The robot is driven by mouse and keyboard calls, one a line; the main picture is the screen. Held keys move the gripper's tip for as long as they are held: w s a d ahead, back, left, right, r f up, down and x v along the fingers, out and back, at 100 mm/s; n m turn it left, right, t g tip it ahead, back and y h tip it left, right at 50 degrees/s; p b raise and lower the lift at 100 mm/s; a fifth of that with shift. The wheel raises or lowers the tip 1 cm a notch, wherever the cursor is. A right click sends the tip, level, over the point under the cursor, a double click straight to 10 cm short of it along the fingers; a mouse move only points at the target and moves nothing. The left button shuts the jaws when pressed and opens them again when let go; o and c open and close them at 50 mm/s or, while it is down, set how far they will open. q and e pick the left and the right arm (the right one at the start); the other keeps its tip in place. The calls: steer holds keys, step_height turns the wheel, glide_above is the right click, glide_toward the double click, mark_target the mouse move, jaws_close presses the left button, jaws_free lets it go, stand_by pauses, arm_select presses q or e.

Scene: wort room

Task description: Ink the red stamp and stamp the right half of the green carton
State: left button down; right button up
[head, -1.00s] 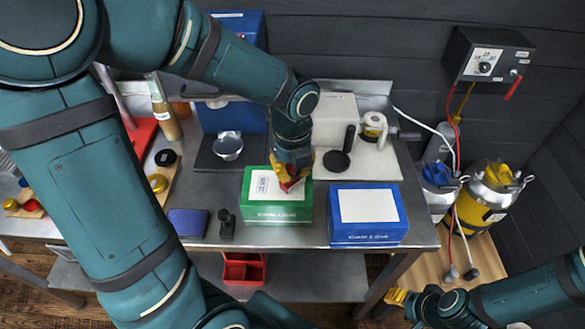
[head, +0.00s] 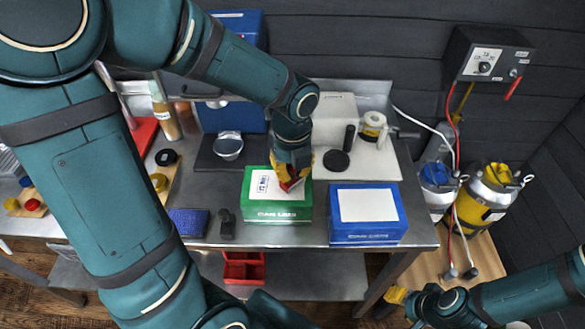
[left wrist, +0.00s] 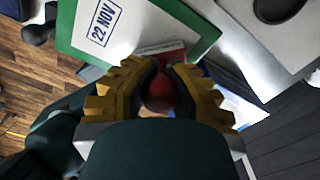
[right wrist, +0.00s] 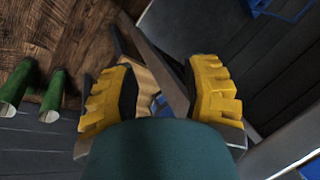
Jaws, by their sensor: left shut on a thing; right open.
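The green carton (head: 277,212) stands on the steel table with a white label on top. The left half of the label bears a blue framed "22 NOV" print (left wrist: 103,22). My left gripper (head: 291,175) is shut on the red stamp (head: 290,185), over the right half of the carton top. The stamp's red handle (left wrist: 160,92) shows between the fingers in the left wrist view. Whether its face touches the label I cannot tell. The right half of the label is partly hidden. My right gripper (right wrist: 160,95) is open and empty, low at the right, off the table.
A blue pad (head: 188,222) and a dark stamp (head: 227,224) stand left of the green carton. A blue carton (head: 367,234) with a blank white label stands to its right. A scale with a metal bowl (head: 228,147) and a mug (head: 373,127) stand behind.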

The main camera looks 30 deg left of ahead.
steer(key=shift+w, duration=0.1)
stand_by(0.6)
arm_select(q)
steer(key=shift+r, duration=0.15)
steer(key=shift+r+p, duration=0.7)
steer(key=shift+p, duration=0.25)
step_height(320, 180, up, 3)
steer(key=p, duration=0.2)
steer(key=shift+p, duration=0.35)
steer(key=shift+r+p, duration=1.15)
steer(key=shift+r, duration=0.05)
arm_select(e)
step_height(320, 180, up, 7)
steer(key=w, duration=0.1)
steer(key=shift+w+d+r+t, duration=0.15)
steer(key=shift+w+d+t, duration=0.1)
steer(key=shift+w+t, duration=0.1)
arm_select(q)
steer(key=shift+f, duration=0.1)
arm_select(e)
steer(key=shift+s, duration=0.1)
